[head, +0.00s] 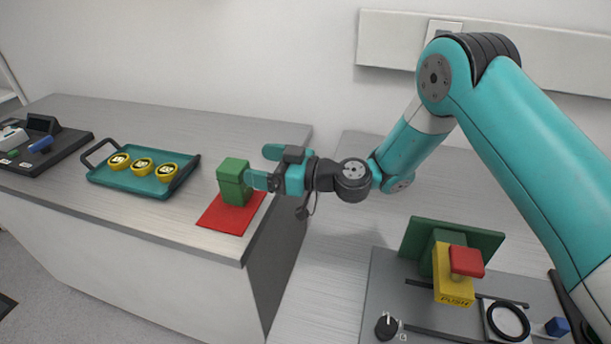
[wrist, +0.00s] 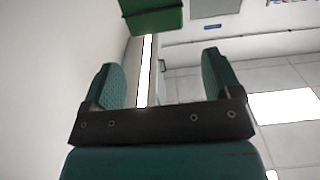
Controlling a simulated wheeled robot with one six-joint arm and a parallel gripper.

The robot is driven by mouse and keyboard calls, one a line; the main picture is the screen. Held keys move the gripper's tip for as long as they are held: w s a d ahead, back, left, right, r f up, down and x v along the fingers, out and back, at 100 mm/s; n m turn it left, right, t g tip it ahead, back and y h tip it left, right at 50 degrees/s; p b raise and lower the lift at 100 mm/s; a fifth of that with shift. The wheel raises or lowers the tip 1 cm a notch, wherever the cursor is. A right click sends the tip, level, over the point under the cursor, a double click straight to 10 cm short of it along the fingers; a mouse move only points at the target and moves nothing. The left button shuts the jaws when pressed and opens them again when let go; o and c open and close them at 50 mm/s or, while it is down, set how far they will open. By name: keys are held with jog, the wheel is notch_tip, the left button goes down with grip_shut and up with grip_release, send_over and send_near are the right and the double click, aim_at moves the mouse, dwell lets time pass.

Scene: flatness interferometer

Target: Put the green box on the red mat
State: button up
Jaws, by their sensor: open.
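The green box (head: 233,181) stands upright on the red mat (head: 218,217), near the right end of the long counter. The mat shows in front of the box and to its right. My gripper (head: 260,166) is open, just right of the box, with its fingers pointing left. The nearer finger overlaps the box's right edge in the head view, and I cannot tell if it touches. In the wrist view my gripper (wrist: 165,78) is open with nothing between its fingers, and the green box (wrist: 152,17) shows at the top, beyond the fingertips.
A teal tray (head: 104,176) with yellow round items (head: 142,165) stands left of the mat. A black holder (head: 70,143) lies at the far left. A panel with a red-topped yellow push button (head: 453,288) is at the lower right. Counter between tray and mat is clear.

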jog(key=s+d+r+g+h, duration=0.3)
jog(key=s+r+g+h, duration=0.15)
jog(key=s+r, duration=0.55)
jog(key=s+d+r+m+g+h, duration=0.1)
jog(key=s+d+m+h, duration=0.6)
jog(key=s+d, duration=1)
jog(key=shift+s+d+r+h, duration=0.15)
jog(key=shift+s+r+h, duration=0.5)
jog(key=shift+s, duration=0.3)
